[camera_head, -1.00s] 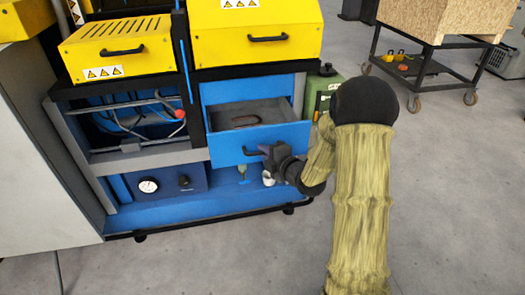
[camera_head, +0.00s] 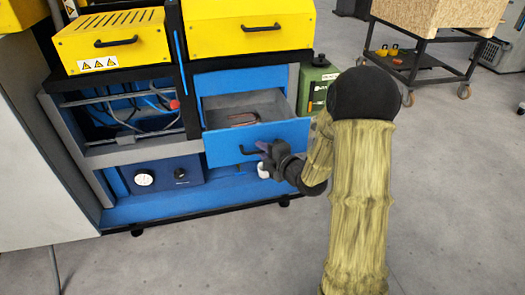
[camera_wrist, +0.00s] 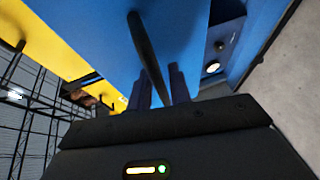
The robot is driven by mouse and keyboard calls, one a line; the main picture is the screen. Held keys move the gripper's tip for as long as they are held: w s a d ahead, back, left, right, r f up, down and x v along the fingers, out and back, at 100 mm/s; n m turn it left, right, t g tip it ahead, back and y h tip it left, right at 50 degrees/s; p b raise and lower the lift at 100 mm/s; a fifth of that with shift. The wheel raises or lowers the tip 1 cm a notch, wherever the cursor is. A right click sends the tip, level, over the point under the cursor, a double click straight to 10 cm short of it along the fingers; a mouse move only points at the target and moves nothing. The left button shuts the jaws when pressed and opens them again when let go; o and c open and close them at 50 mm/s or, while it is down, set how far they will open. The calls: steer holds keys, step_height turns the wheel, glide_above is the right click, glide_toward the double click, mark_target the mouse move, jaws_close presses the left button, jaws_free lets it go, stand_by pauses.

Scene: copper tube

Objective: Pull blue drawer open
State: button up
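The blue drawer (camera_head: 258,144) in the cabinet's right column stands pulled out, with its inside showing. A copper-coloured bent tube (camera_head: 243,119) lies in it. My gripper (camera_head: 267,150) is at the drawer's black handle (camera_head: 247,151), on the right part of it. In the wrist view, the dark handle (camera_wrist: 143,45) runs down between the two fingers of my gripper (camera_wrist: 160,88), which are close together on it. The blue drawer front (camera_wrist: 100,30) fills the upper middle there. The exact finger contact is partly hidden.
Yellow drawers (camera_head: 247,23) sit above the blue one. A green canister (camera_head: 317,82) stands right of the cabinet. A wheeled cart (camera_head: 440,45) stands at the back right. The grey floor in front is clear.

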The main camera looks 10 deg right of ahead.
steer(key=shift+s, duration=0.1)
steer(key=b+v, duration=0.9)
steer(key=v, duration=0.8)
steer(key=shift+b, duration=0.35)
steer(key=shift+r, duration=0.1)
